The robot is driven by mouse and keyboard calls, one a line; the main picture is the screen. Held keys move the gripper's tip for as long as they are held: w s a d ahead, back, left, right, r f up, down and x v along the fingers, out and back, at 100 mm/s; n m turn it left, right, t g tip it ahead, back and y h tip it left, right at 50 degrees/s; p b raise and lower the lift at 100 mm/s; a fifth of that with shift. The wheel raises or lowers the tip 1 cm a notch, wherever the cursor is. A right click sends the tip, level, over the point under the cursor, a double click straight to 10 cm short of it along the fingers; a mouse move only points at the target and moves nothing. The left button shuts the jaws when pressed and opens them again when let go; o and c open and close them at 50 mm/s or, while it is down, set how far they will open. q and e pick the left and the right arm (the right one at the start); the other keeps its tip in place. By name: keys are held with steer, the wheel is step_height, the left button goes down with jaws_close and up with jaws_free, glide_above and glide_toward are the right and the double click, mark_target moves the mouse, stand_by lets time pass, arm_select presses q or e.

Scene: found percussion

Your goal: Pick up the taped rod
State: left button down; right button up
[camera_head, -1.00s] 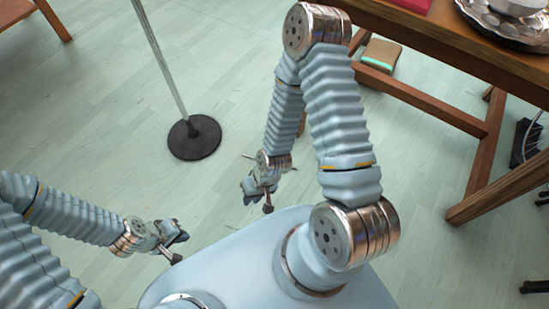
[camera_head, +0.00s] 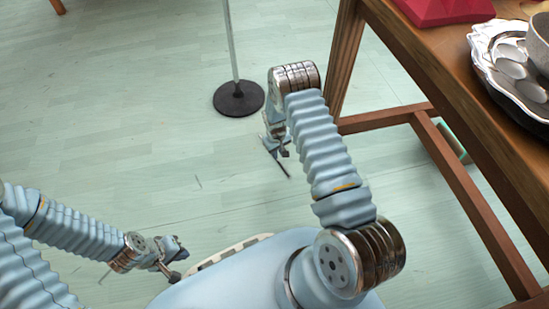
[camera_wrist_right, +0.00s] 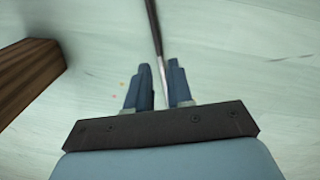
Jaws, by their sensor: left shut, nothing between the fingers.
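My right gripper (camera_head: 279,147) hangs over the floor left of the table in the head view, with a thin dark rod (camera_head: 284,168) at its fingers. In the right wrist view, the taped rod (camera_wrist_right: 154,30) runs between the two fingers of that gripper (camera_wrist_right: 161,72). My left gripper (camera_head: 176,262) is shut and empty at the lower left, beside my base.
A wooden table (camera_head: 440,75) stands at the right, with a silver tray (camera_head: 487,65) and a red object (camera_head: 440,10) on it. A stand with a round dark base (camera_head: 238,99) is beyond my right gripper. A table leg (camera_wrist_right: 25,75) shows close in the right wrist view.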

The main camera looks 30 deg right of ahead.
mark_target(279, 162)
steer(key=f, duration=0.2)
steer(key=f+b, duration=0.1)
steer(key=f, duration=0.3)
steer(key=shift+d+f, duration=0.1)
steer(key=shift+d, duration=0.25)
steer(key=shift+c, duration=0.3)
jaws_close()
